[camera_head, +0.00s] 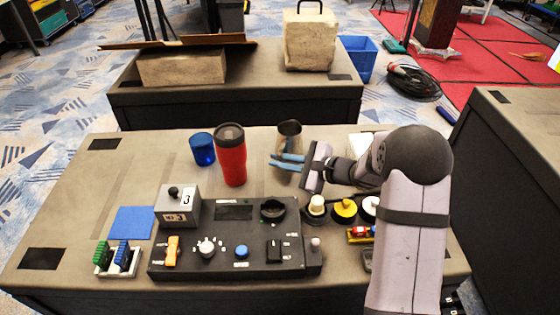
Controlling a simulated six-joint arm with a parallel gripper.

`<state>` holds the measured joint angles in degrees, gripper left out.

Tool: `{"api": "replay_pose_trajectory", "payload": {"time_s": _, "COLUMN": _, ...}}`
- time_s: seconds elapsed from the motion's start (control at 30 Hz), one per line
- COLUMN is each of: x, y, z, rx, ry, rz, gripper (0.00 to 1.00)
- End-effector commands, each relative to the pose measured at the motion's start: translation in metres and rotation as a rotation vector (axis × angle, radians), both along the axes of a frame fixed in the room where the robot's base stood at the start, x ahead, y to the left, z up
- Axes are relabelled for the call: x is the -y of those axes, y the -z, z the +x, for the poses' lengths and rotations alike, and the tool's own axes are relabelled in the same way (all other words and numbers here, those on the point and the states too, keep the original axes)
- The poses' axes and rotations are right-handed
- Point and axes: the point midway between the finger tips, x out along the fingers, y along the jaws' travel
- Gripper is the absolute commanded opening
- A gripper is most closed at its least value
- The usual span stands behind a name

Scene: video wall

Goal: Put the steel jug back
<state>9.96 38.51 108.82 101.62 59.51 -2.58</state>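The steel jug (289,132) stands upright on the near table, right of a red tumbler (231,158). My gripper (286,162) reaches in from the right, with its two blue fingers pointing left. The fingers are a little apart, and nothing shows clearly between them. They appear just in front of the jug and hide its lower part. I cannot tell whether they touch it.
A blue cup (202,149) stands left of the tumbler. A black control panel (230,240) with a grey box (178,206) fills the table front. Yellow (345,209) and white knobs sit beside my arm. A blue square (132,222) lies left; the table's back left is clear.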

Motion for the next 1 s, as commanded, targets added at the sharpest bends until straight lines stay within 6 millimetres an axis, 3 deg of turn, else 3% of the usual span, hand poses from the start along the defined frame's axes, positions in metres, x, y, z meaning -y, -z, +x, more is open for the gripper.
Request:
{"api": "replay_pose_trajectory", "payload": {"time_s": 0.5, "x": 0.000, "y": -0.005, "z": 0.000, "rx": -0.001, "ry": 0.000, "rz": 0.001, "gripper": 0.23}}
{"api": "replay_pose_trajectory", "payload": {"time_s": 1.0, "x": 0.063, "y": -0.031, "z": -0.045, "rx": 0.001, "ry": 0.005, "rz": 0.000, "gripper": 0.23}}
